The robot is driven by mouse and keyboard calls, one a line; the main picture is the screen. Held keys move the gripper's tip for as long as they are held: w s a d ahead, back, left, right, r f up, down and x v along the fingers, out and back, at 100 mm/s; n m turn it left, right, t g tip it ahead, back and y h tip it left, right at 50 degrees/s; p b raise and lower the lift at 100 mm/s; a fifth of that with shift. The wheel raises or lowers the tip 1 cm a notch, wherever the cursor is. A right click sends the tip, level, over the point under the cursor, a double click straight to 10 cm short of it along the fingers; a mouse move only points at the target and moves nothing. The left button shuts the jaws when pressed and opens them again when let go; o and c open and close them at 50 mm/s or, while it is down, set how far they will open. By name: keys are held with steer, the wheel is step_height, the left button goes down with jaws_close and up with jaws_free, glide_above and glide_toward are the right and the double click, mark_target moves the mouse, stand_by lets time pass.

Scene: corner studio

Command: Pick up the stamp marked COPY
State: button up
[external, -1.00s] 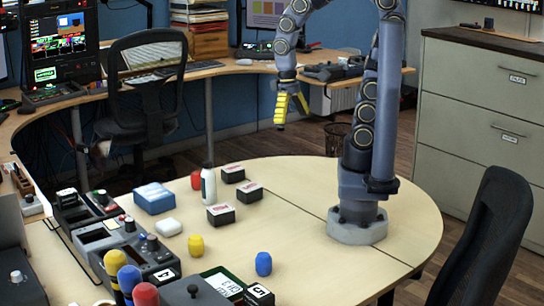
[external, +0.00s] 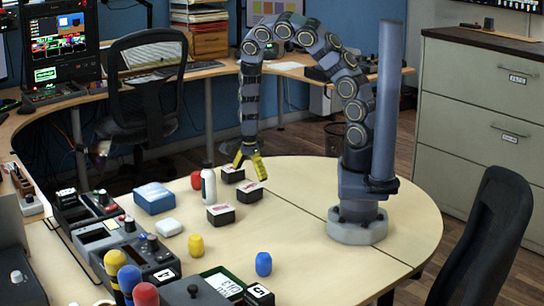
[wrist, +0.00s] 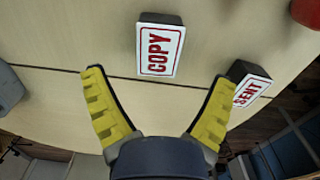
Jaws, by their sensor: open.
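The stamp marked COPY (wrist: 157,48) is a dark block with a white label and red lettering, ahead of my fingertips in the wrist view. In the external view it appears to be the rightmost of three dark stamps (external: 249,193). My gripper (wrist: 158,77) is open and empty, its yellow fingers spread on either side of the stamp's line but short of it. In the external view my gripper (external: 250,169) points down just above and behind that stamp. A second stamp, marked SENT (wrist: 251,88), lies by the right fingertip.
A third stamp (external: 220,215) sits nearer the camera. A red item (external: 196,180) and a white bottle (external: 208,186) stand left of the stamps. A blue box (external: 154,199) and consoles lie further left. The table (external: 300,200) right of the stamps is clear.

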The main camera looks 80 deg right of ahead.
mark_target(249, 186)
steer(key=shift+a+f, duration=0.15)
steer(key=shift+f, duration=1.5)
steer(key=shift+a+f, duration=0.1)
steer(key=shift+f, duration=1.5)
steer(key=c, duration=1.2)
